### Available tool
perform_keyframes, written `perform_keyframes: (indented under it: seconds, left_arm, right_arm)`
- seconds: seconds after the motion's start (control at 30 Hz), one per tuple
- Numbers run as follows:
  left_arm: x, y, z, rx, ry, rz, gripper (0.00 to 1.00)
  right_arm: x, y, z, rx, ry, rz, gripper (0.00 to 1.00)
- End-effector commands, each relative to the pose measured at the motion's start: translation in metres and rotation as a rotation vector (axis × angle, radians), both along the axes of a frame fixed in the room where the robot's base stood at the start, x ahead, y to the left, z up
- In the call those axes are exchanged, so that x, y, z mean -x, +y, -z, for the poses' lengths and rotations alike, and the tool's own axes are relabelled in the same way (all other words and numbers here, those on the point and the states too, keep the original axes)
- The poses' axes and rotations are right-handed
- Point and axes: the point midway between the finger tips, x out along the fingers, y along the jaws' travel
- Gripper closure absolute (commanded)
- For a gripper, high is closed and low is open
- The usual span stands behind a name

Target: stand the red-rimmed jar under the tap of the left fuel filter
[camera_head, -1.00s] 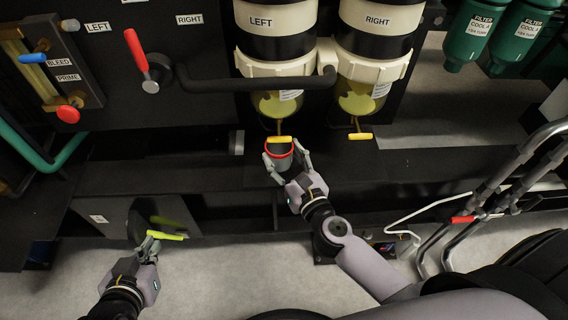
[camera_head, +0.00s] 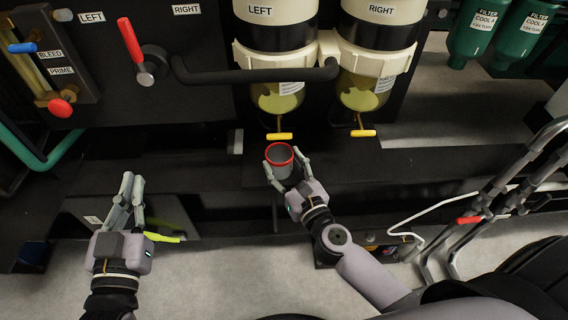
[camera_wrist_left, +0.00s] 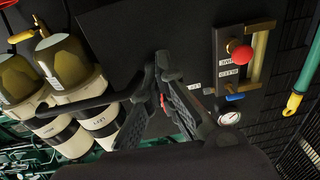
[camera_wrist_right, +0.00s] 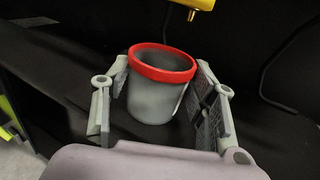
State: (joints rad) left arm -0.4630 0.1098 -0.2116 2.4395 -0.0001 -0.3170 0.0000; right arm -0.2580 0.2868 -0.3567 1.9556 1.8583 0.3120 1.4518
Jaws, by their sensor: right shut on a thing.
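The grey jar with a red rim (camera_head: 280,157) is upright between the fingers of my right gripper (camera_head: 284,166). The right wrist view shows the jar (camera_wrist_right: 158,95) with a finger on either side. The left fuel filter (camera_head: 276,60) has a clear yellowish bowl and a tap with a yellow handle (camera_head: 280,136). In the head view the jar's rim shows just below this handle, on my side of it. In the right wrist view the yellow handle (camera_wrist_right: 193,4) is above and beyond the rim. Whether the jar's base touches the dark ledge is hidden. My left gripper (camera_head: 132,176) is empty, its fingertips together.
The right filter's yellow tap handle (camera_head: 364,133) hangs to the right. A black pipe (camera_head: 250,76) crosses in front of the filters. A yellow-green bar (camera_head: 163,237) is beside my left gripper. The dark ledge (camera_head: 400,160) right of the jar is clear.

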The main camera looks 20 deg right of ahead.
Motion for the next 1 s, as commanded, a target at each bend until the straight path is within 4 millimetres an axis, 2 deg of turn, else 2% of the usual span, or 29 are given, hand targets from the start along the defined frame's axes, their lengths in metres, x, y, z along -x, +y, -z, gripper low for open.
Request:
perform_keyframes:
  seconds: [0.23, 0.27, 0.53, 0.9, 1.0]
  left_arm:
    - [0.0, -0.001, -0.007, 0.01, -0.038, 0.002, 1.0]
    - [0.0, -0.001, -0.008, 0.011, -0.042, 0.002, 1.0]
    - [0.0, -0.001, -0.008, 0.011, -0.041, 0.002, 1.0]
    - [0.0, -0.001, -0.007, 0.009, -0.033, 0.002, 1.0]
    - [0.0, 0.0, 0.004, -0.003, 0.015, 0.0, 1.0]
  right_arm:
    - [0.0, 0.0, 0.003, 0.0, 0.0, 0.0, 0.78]
    - [0.0, 0.0, 0.002, 0.0, 0.0, 0.0, 0.45]
    - [0.0, 0.0, 0.002, 0.0, 0.0, 0.0, 0.27]
    - [0.0, 0.0, 0.001, 0.0, 0.0, 0.0, 0.27]
    - [0.003, 0.0, 0.0, -0.001, 0.002, 0.0, 0.27]
